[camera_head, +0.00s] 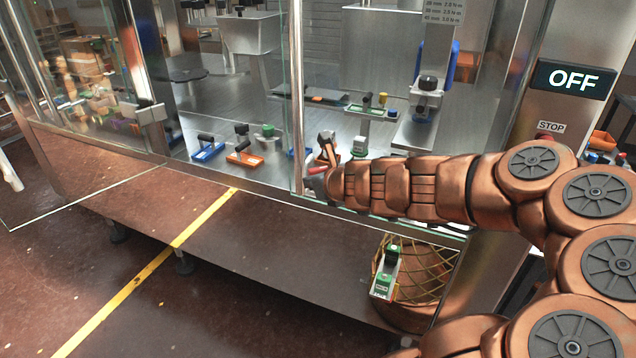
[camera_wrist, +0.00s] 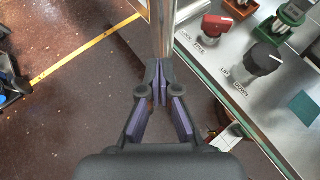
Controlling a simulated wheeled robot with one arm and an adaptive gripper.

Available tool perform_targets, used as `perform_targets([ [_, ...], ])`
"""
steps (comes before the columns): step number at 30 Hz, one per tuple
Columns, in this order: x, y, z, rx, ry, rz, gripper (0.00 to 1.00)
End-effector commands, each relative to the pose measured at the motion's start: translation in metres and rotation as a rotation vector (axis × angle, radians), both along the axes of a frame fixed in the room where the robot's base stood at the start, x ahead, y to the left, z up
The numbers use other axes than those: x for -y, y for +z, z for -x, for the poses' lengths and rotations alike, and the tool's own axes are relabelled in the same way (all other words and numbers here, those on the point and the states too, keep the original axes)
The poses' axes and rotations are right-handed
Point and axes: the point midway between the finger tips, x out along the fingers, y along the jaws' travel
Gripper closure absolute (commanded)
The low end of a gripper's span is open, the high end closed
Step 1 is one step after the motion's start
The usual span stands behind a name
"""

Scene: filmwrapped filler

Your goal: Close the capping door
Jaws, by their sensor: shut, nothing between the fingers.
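A clear glass door panel with a bright upright metal edge (camera_head: 297,100) stands at the front of the filling machine. I cannot tell for sure whether it is the capping door or how far it is open. My gripper (camera_head: 312,178) is at the lower part of this edge. In the wrist view my gripper (camera_wrist: 160,72) has its fingertips together and empty, at or very near the metal edge (camera_wrist: 163,28); contact is unclear. The panel's greenish lower glass edge (camera_wrist: 222,88) runs to the lower right.
Another glass door (camera_head: 85,150) stands swung outward at the left. Orange and blue clamps (camera_head: 245,155) sit on the machine deck. A sign reads OFF (camera_head: 573,79), above a STOP button. A wire basket (camera_head: 420,275) stands below.

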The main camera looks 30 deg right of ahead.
Motion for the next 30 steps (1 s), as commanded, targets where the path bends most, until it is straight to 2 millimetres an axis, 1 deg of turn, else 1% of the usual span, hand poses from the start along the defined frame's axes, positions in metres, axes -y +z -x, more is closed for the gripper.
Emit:
perform_targets([
  [1,-0.004,0.004,0.003,0.003,0.001,0.004,1.0],
  [6,-0.017,0.013,0.012,0.002,-0.002,0.002,1.0],
  [12,-0.027,0.021,0.02,0.002,-0.002,0.004,1.0],
  [24,-0.034,0.024,0.023,0.001,0.009,0.011,1.0],
  [26,-0.043,0.027,0.022,0.007,0.049,0.041,1.0],
  [29,-0.073,0.036,0.02,0.03,0.203,0.162,1.0],
  [30,-0.091,0.04,0.021,0.042,0.296,0.233,1.0],
])
